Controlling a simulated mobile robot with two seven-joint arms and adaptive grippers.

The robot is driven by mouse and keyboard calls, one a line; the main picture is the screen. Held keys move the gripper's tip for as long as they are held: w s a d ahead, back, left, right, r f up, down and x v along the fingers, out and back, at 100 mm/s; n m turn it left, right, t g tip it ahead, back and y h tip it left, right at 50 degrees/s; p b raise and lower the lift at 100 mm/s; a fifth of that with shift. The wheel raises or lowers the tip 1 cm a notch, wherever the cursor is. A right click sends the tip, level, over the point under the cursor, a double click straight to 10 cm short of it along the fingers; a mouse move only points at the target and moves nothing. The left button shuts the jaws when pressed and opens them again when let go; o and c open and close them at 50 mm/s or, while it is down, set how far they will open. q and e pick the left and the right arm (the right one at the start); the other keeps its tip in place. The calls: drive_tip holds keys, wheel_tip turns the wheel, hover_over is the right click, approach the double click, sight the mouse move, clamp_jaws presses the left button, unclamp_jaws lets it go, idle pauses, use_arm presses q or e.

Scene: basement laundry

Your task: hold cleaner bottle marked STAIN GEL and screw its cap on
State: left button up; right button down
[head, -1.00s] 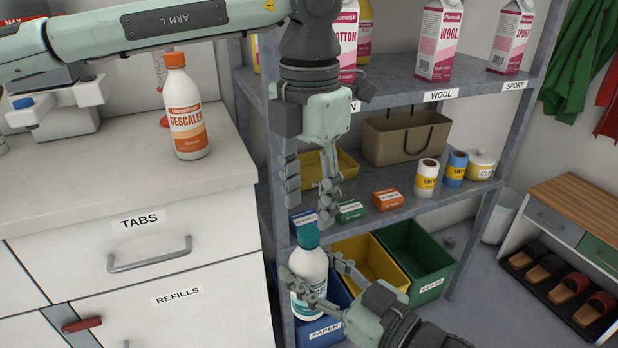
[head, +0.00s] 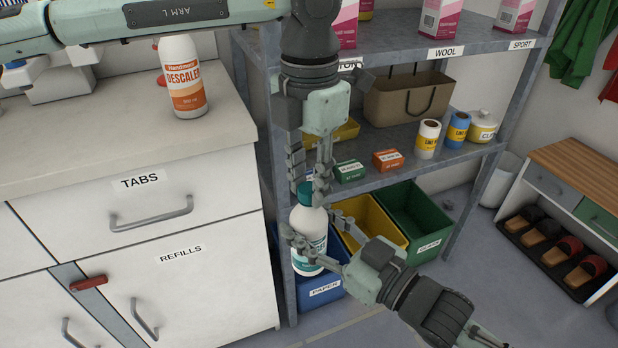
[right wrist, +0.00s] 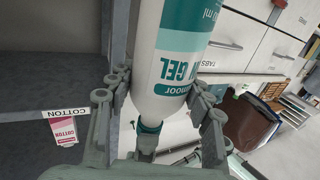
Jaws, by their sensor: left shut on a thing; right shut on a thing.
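The STAIN GEL bottle (head: 308,219), white with a teal label, stands upright in my right gripper (head: 309,226), whose fingers close on its upper body from both sides. Its teal cap (head: 306,188) sits at the top of the bottle, mostly covered by the fingers of my left gripper (head: 308,183), which points straight down and is shut on it. In the right wrist view the bottle (right wrist: 174,75) appears upside down between my right fingers, with part of the label and the teal cap (right wrist: 149,127) showing. I cannot tell how tightly the cap is seated.
A DESCALER bottle (head: 183,80) stands on the counter (head: 110,125) at left. A shelf rack (head: 420,155) with boxes and rolls is close behind the grippers. A blue PAPER bin (head: 325,293), a yellow bin (head: 372,222) and a green bin (head: 422,215) stand beneath it.

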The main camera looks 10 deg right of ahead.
use_arm(q)
clamp_jaws()
drive_tip(key=o, duration=1)
unclamp_jaws()
drive_tip(key=shift+o, duration=0.2)
drive_tip(key=shift+r, duration=0.1)
wheel_tip(320, 180, up, 12)
